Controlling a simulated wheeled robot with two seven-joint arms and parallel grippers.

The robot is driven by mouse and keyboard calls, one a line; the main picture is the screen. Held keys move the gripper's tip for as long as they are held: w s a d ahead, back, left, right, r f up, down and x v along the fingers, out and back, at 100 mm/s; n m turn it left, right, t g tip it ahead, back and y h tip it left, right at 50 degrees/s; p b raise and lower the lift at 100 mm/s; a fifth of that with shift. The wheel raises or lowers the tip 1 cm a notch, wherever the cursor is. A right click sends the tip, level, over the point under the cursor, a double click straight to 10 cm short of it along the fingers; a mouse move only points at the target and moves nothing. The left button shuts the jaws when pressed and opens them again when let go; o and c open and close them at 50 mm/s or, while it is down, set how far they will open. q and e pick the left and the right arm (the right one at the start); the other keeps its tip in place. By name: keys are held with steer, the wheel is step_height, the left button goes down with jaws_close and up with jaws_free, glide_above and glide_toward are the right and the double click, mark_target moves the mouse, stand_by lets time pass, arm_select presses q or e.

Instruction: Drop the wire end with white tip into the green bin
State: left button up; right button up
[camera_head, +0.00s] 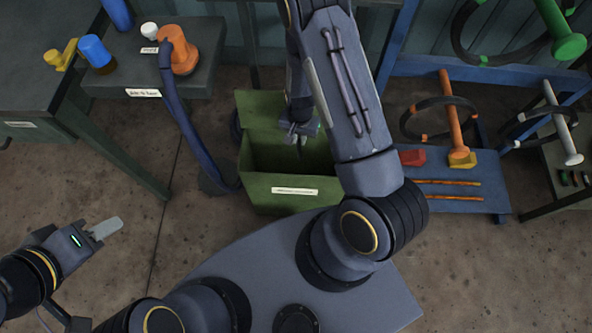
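The green bin (290,195) stands on the floor in the middle, with a pale label on its front and a dark inside. My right gripper (297,139) points down over the bin's opening. Its two small fingertips look apart, with nothing visible between them.
A blue rack (487,205) with cables and rods stands at the right. The floor at lower left is clear.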

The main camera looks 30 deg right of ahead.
steer(key=o, duration=0.6)
steer(key=shift+c, duration=0.2)
steer(key=shift+r+p, duration=0.55)
steer(key=shift+r, duration=3.4)
steer(key=s+a+r+n+t+y+p, duration=0.1)
steer(key=s+a+r+y+p, duration=0.15)
steer(key=r, duration=1.05)
steer(key=s+a+r+n+t+y+p, duration=0.1)
steer(key=s+r+t+p, duration=0.15)
steer(key=r, duration=0.95)
steer(key=s+a+r+n+t+p, duration=0.1)
steer(key=s+r+n, duration=0.4)
steer(key=s+r, duration=0.6)
steer(key=shift+s+r+t+p, duration=0.4)
steer(key=shift+s+t+p, duration=0.15)
steer(key=shift+s+p, duration=0.6)
